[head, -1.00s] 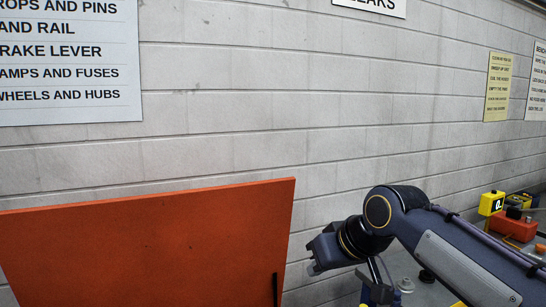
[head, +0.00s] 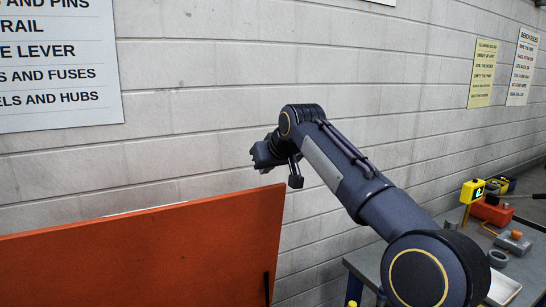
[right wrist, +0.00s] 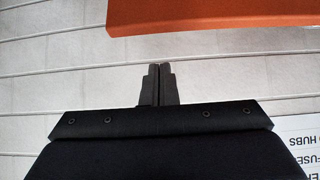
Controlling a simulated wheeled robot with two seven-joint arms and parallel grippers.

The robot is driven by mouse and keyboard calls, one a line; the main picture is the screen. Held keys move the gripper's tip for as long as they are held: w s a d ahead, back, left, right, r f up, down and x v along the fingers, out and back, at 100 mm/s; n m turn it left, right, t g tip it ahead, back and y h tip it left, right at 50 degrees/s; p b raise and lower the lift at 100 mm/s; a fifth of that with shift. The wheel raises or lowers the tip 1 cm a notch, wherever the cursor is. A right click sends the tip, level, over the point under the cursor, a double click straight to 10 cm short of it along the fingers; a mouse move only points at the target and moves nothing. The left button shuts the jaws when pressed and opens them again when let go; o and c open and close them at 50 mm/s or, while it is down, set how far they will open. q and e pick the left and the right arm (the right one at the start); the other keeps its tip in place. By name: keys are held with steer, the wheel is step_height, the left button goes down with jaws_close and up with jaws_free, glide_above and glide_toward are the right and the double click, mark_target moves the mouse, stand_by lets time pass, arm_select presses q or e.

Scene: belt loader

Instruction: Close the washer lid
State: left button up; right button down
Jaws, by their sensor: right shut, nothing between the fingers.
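The washer lid is a large flat orange panel (head: 140,255) standing raised at the lower left of the head view. A dark handle shows near its right edge. My right gripper (head: 262,157) is just above the lid's top right corner, close to the wall; its fingertips are hard to make out there. In the right wrist view the two fingers (right wrist: 155,84) are together and empty. An edge of the orange lid (right wrist: 215,14) shows beyond them at the top right, apart from the fingers. The washer body is out of view. My left gripper is not in view.
A grey block wall (head: 210,70) stands behind the lid, with a white lettered sign (head: 60,65) at the left. A grey bench (head: 450,225) with a yellow device (head: 472,191), a red-orange box (head: 490,211) and small parts is at the right.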

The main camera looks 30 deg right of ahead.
mark_target(271, 186)
steer(key=shift+s+f, duration=1)
steer(key=shift+f, duration=0.15)
steer(key=shift+s, duration=0.15)
